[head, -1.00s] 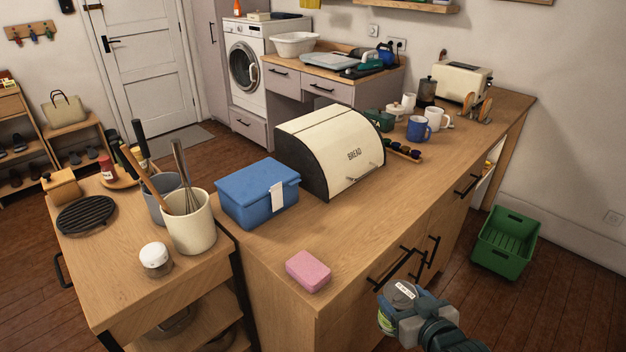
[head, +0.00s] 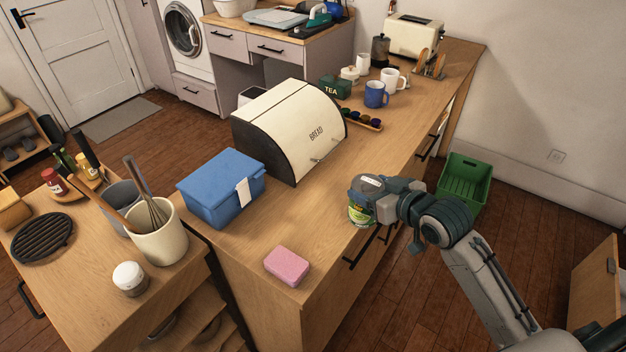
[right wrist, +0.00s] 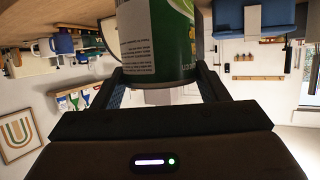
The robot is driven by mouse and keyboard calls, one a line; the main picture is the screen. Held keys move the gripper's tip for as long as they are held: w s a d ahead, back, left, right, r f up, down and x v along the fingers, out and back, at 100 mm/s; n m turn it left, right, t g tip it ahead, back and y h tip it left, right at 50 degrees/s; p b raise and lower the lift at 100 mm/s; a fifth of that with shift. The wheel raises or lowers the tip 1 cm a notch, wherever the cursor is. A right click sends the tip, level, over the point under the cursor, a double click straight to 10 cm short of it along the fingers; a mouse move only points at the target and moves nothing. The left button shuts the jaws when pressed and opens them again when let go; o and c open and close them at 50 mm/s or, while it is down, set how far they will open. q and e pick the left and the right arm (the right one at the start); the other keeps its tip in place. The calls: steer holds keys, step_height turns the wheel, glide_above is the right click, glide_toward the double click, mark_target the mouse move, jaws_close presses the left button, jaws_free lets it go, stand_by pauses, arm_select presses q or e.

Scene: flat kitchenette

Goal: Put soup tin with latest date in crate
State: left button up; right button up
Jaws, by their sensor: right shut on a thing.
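A soup tin (head: 361,205) with a green label and a grey lid bearing a pale date sticker is in my right gripper (head: 377,203). The gripper is shut on it and holds it upright beside the counter's front edge. In the right wrist view the tin (right wrist: 157,45) fills the space between the fingers; its green label and a white text panel show, but the text is too blurred to read. The green crate (head: 465,182) stands on the floor to the right of the counter, beyond my right gripper, and looks empty. My left gripper is not in view.
The wooden counter (head: 330,210) carries a cream bread bin (head: 290,130), a blue box (head: 222,188), a pink sponge (head: 287,266) and mugs (head: 376,94). An open wooden door (head: 598,280) stands at the right. The floor around the crate is clear.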

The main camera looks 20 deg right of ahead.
steer(key=w+a+f+p, duration=0.4)
steer(key=w+a+p, duration=0.2)
steer(key=w+a, duration=0.3)
steer(key=shift+w+a+f, duration=0.25)
steer(key=shift+w+f, duration=0.05)
steer(key=shift+f, duration=0.15)
steer(key=o, duration=1.5)
steer(key=shift+o, duration=1.1)
steer(key=shift+s, duration=0.1)
